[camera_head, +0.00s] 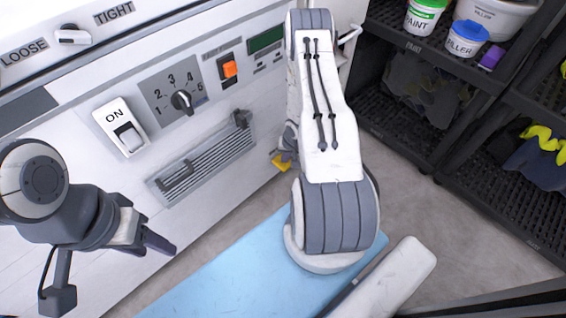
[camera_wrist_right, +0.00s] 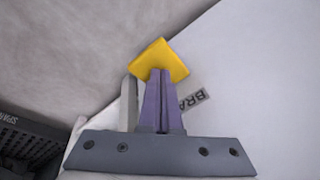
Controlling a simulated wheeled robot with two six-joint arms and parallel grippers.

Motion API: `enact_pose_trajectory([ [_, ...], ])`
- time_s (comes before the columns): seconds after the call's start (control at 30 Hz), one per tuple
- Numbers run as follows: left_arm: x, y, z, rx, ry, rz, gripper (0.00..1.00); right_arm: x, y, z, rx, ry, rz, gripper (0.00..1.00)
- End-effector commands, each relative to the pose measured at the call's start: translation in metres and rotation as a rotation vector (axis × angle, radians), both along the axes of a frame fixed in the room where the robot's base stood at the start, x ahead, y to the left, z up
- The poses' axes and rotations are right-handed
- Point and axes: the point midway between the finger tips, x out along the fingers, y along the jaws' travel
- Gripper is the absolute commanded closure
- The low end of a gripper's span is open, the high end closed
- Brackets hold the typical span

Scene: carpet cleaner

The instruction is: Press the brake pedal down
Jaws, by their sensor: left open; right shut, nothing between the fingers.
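The yellow brake pedal (camera_wrist_right: 160,60) shows in the right wrist view just past my right fingertips. The letters "BRA" (camera_wrist_right: 193,100) are printed on the white panel beside it. My right gripper (camera_wrist_right: 161,76) is shut and empty, its tips overlapping the pedal in the picture; I cannot tell whether they touch it. In the head view the pedal (camera_head: 282,164) is a small yellow piece low on the machine, partly hidden by my right arm and gripper. My left gripper (camera_head: 158,243) is open and empty in front of the machine at the lower left.
The white machine front carries an ON switch (camera_head: 121,127), a numbered dial (camera_head: 181,101), an orange switch (camera_head: 229,69) and a vent (camera_head: 203,163). A blue mat (camera_head: 215,280) lies on the floor. Black shelves (camera_head: 405,120) with paint and filler tubs stand at the right.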

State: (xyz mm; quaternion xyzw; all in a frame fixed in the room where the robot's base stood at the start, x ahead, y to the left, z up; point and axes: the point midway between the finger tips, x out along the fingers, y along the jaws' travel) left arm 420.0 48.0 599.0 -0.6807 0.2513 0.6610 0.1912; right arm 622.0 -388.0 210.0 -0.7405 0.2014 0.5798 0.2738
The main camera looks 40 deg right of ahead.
Motion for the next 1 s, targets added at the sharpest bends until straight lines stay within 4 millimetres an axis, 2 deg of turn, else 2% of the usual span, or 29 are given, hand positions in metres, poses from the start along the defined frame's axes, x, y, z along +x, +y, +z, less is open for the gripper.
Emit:
enact_pose_trajectory([
  [0.8,0.0,0.0,-0.017,0.0,0.0,0.0,0.5,-0.001,0.001,-0.027,0.001,0.002,-0.001,1.0],
  [1.0,0.0,0.0,-0.016,0.0,0.0,0.0,0.5,-0.001,0.001,-0.027,0.001,0.002,-0.001,1.0],
])
